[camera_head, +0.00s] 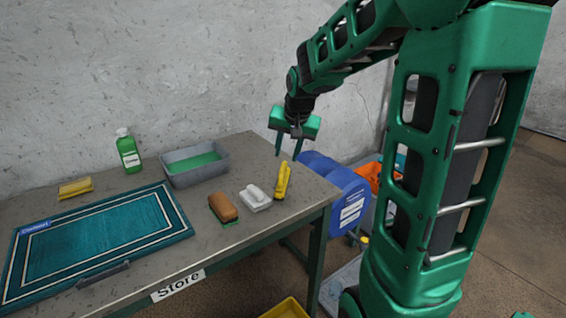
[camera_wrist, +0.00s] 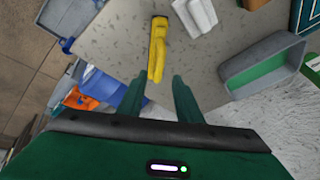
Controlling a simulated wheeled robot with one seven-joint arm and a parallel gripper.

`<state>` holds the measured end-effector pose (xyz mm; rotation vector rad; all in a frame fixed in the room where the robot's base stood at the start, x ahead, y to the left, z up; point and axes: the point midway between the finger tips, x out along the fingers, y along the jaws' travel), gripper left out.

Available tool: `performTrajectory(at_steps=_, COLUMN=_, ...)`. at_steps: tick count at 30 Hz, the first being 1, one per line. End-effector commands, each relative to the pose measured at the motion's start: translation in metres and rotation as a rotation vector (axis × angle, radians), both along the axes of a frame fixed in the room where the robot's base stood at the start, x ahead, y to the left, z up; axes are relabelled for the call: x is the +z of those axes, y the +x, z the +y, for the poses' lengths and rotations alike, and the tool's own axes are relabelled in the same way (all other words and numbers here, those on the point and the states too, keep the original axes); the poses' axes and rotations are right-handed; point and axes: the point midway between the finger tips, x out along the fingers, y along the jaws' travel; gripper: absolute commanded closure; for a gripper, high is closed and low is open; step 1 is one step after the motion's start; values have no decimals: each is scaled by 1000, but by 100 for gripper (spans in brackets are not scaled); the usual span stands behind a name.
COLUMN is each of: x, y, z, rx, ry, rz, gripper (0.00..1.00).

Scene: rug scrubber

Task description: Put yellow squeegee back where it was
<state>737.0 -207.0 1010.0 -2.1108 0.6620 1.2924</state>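The yellow squeegee (camera_head: 283,180) lies on the grey table near its right edge, just right of a white brush-like item. It also shows in the wrist view (camera_wrist: 158,47), beyond my fingertips. My gripper (camera_head: 287,152) hangs above the back right part of the table, apart from the squeegee. In the wrist view my two fingers (camera_wrist: 166,97) stand apart with nothing between them, so the gripper is open and empty.
The table (camera_head: 255,150) also holds a grey tub (camera_head: 195,165) with green inside, a green bottle (camera_head: 128,151), a yellow sponge (camera_head: 75,188), a teal rug (camera_head: 90,245) and a brown brush (camera_head: 223,208). Blue containers (camera_head: 345,195) stand right of the table. A yellow bin (camera_head: 285,308) is below.

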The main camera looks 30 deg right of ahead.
Motion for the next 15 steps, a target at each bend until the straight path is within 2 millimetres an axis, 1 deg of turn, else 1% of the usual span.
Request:
performTrajectory(at_steps=1, x=9, y=-3, z=1, rx=1, ry=-2, rz=-4, gripper=68)
performTrajectory(at_steps=3, x=17, y=-7, z=2, rx=1, ry=-1, rz=-2, gripper=68)
performTrajectory(at_steps=6, x=26, y=-11, z=4, rx=1, ry=-1, rz=-2, gripper=68)
performTrajectory(at_steps=8, x=29, y=-13, z=4, rx=1, ry=-1, rz=-1, gripper=68)
performTrajectory(at_steps=10, x=31, y=-20, z=4, rx=3, ry=-3, rz=8, gripper=68)
performTrajectory(at_steps=11, x=31, y=-25, z=4, rx=6, ry=-6, rz=15, gripper=68)
performTrajectory(at_steps=13, x=28, y=-48, z=4, rx=17, ry=-16, rz=49, gripper=68)
performTrajectory(at_steps=14, x=26, y=-62, z=3, rx=22, ry=-21, rz=69, gripper=68)
performTrajectory(at_steps=15, x=22, y=-83, z=4, rx=37, ry=-27, rz=103, gripper=68)
